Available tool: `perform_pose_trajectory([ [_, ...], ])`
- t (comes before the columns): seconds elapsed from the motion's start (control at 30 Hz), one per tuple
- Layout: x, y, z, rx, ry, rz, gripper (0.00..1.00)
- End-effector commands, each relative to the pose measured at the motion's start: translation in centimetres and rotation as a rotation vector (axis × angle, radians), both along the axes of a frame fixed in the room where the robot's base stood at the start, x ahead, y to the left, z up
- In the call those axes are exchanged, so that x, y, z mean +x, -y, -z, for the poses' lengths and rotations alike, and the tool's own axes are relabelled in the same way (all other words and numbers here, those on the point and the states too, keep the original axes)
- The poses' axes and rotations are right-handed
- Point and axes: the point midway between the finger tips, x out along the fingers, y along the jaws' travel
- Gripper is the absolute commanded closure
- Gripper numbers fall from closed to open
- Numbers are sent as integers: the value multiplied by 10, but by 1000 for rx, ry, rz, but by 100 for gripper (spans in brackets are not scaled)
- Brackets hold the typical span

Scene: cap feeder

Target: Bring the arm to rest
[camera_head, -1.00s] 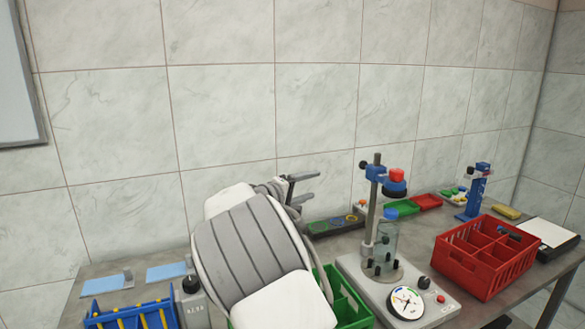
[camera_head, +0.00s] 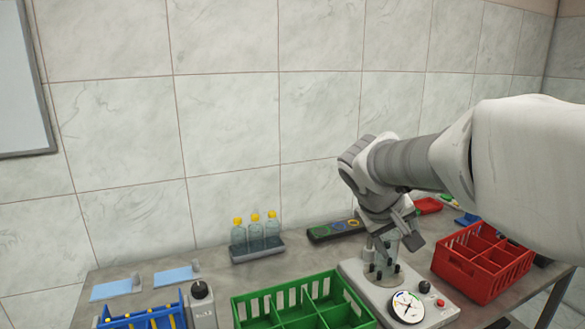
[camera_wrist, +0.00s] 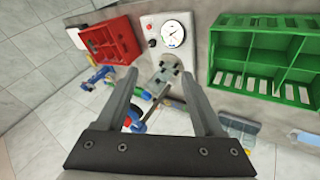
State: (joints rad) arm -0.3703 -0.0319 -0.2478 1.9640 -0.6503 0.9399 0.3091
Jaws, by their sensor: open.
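The feeder's round gauge (camera_head: 407,306) is clear in both views. My arm hides the top of the feeder and part of the table's right side in the head view.
An empty green crate (camera_head: 290,292) stands left of the feeder and a red crate (camera_head: 455,262) right of it. Several yellow-capped bottles stand in a dark tray (camera_head: 258,254) at the back. A blue rack (camera_head: 125,322) is at the front left. Tiled wall rises behind.

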Motion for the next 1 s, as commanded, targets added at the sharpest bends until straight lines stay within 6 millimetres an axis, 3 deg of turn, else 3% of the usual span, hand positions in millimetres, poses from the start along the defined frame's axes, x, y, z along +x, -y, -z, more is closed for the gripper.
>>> perform_pose_trajectory([
  [0.03,-19,2,-6,49,4,8,31],
  [0.2,-78,-7,-11,205,10,16,31],
  [0.5,-169,-37,-11,416,63,11,31],
  [0.7,-202,-53,-4,490,98,7,31],
  [1.0,-210,-58,0,510,107,5,31],
])
